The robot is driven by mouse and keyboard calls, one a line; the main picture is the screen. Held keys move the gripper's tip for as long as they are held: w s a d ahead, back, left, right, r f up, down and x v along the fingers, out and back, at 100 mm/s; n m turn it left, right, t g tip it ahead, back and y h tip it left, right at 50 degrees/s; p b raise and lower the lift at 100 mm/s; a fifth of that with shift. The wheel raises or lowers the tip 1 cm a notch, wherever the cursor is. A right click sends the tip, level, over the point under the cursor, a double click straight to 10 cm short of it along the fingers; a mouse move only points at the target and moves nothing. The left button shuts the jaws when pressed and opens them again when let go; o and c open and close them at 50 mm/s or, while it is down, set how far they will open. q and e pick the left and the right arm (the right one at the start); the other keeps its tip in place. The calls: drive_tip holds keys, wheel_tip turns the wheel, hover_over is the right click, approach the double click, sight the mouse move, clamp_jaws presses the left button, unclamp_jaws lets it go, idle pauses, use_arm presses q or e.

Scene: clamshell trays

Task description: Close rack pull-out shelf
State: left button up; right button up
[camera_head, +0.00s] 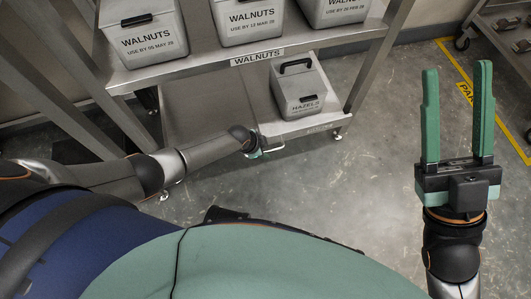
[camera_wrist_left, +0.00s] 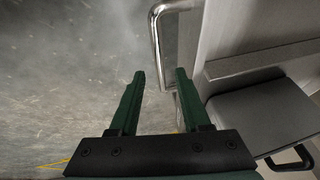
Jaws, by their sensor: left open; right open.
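The grey metal rack's pull-out shelf (camera_head: 195,105) is low down in the head view and bears a grey box labelled HAZELS (camera_head: 300,92). A chrome bar handle (camera_wrist_left: 157,42) is fixed to the shelf front in the left wrist view. My left gripper (camera_head: 258,153) is at the shelf's front edge, mostly hidden by its own wrist in the head view. In the left wrist view its green fingers (camera_wrist_left: 159,74) are open, with the handle in line between their tips; contact cannot be told. My right gripper (camera_head: 458,75) is open, empty and away from the rack.
The upper shelf (camera_head: 200,70), with a WALNUTS label (camera_head: 257,58), holds several grey lidded boxes (camera_head: 146,40) above the pull-out shelf. Another rack (camera_head: 505,40) stands at the far right, beyond a yellow floor line (camera_head: 455,68). The concrete floor (camera_head: 370,170) between is clear.

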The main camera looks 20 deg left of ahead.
use_arm(q)
drive_tip(key=shift+b+x, duration=0.5)
drive_tip(key=shift+x, duration=0.5)
drive_tip(key=shift+c, duration=0.2)
clamp_jaws()
idle(0.6)
